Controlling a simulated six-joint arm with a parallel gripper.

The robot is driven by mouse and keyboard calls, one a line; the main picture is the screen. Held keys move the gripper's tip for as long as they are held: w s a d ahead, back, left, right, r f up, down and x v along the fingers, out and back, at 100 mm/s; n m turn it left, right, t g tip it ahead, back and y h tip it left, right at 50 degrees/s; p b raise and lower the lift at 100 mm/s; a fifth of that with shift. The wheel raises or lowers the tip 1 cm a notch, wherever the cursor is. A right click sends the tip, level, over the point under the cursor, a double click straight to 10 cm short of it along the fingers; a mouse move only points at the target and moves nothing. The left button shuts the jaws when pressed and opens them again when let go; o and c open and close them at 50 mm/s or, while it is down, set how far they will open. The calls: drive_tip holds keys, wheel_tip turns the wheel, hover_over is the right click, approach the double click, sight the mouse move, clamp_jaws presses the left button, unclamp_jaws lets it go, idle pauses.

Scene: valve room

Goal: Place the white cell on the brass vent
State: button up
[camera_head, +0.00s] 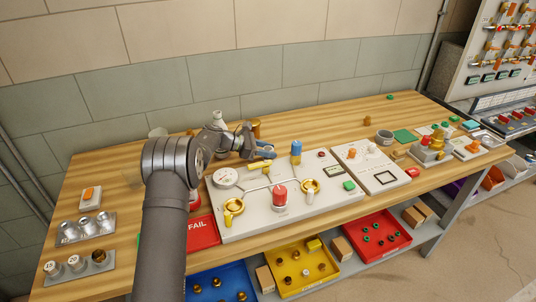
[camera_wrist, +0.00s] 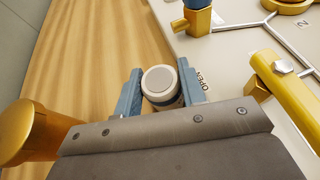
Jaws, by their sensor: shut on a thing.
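The white cell (camera_wrist: 160,82), a short cylinder with a grey round top and a pale rim, stands between the two blue fingers of my gripper (camera_wrist: 160,95) in the wrist view. My gripper is shut on it, near the back edge of the white valve panel. I cannot tell whether the cell's bottom touches anything. In the head view my gripper (camera_head: 265,149) is over the panel's back edge, and the cell is not clearly visible. A brass post (camera_head: 256,127), possibly the brass vent, stands behind my gripper; a brass cylinder (camera_wrist: 22,132) shows at the wrist view's left.
The valve panel (camera_head: 330,208) carries a blue-topped valve (camera_head: 296,152), a red knob (camera_head: 280,195), brass rings and a yellow lever (camera_wrist: 285,95) beside my gripper. A red FAIL tray (camera_head: 203,232) lies to the left. Bare wood (camera_wrist: 90,45) runs behind the panel.

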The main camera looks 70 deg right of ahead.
drive_tip(key=shift+r, duration=0.1)
wheel_tip(320, 180, up, 23)
drive_tip(key=n+t+h, duration=0.6)
drive_tip(key=n+t, duration=0.7)
drive_tip(key=t, duration=0.1)
hover_over(253, 121)
drive_tip(key=shift+f, duration=6.65)
drive_tip(key=o, duration=1.1)
drive_tip(key=shift+f, duration=0.15)
drive_tip(key=shift+c, duration=0.2)
